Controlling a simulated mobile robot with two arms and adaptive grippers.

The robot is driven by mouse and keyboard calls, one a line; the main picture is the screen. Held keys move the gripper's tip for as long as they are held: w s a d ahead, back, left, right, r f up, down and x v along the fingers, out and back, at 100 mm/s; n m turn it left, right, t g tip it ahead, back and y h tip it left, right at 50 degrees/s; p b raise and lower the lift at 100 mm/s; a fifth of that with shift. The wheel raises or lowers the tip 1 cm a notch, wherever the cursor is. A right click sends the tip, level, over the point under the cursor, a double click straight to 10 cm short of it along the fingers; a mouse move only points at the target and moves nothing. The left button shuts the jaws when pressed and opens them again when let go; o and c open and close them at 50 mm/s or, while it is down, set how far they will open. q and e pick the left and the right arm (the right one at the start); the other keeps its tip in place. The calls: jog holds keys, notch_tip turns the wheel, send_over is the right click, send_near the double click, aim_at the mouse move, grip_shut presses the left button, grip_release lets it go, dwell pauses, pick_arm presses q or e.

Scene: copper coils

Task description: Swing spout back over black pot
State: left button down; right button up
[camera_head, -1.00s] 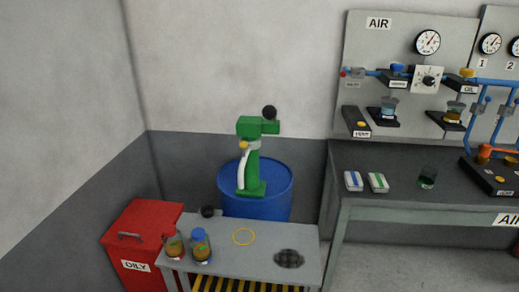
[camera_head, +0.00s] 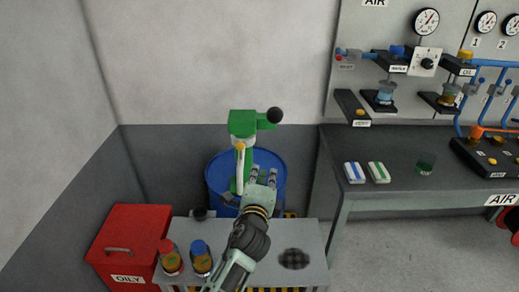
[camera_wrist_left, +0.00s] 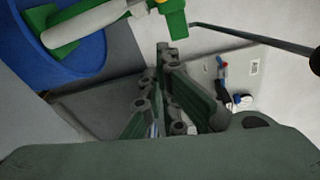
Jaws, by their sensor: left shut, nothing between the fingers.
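A green hand pump (camera_head: 242,124) with a black ball on its handle stands on a blue drum (camera_head: 215,180). Its cream spout (camera_head: 239,172) hangs down on the front side, with a yellow piece at its top. In the left wrist view the spout (camera_wrist_left: 88,22) is at the upper left. The small black pot (camera_head: 199,213) is on the bench's back left, left of the spout's lower end. My left gripper (camera_head: 263,178) is just right of the spout, in front of the drum. It is shut and empty, apart from the spout in the wrist view (camera_wrist_left: 163,50).
A low grey bench (camera_head: 312,240) carries a red-capped jar (camera_head: 171,258), a blue-capped jar (camera_head: 201,259) and a dark round grate (camera_head: 294,258). A red OILY bin (camera_head: 120,245) stands at left. A workbench with an AIR panel (camera_head: 390,30) is at right.

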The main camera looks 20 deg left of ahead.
aim_at(241, 161)
pick_arm(q)
jog(key=w+a+p, duration=0.2)
jog(key=w+a, duration=0.2)
jog(key=w, duration=0.4)
jog(key=shift+a+r+p, duration=0.2)
jog(key=shift+a+p, duration=0.1)
jog(key=shift+p, duration=0.05)
pick_arm(e)
notch_tip(241, 161, up, 3)
jog(key=shift+s+f, duration=0.15)
pick_arm(q)
jog(key=shift+s, duration=0.1)
pick_arm(e)
jog(key=shift+d, duration=0.1)
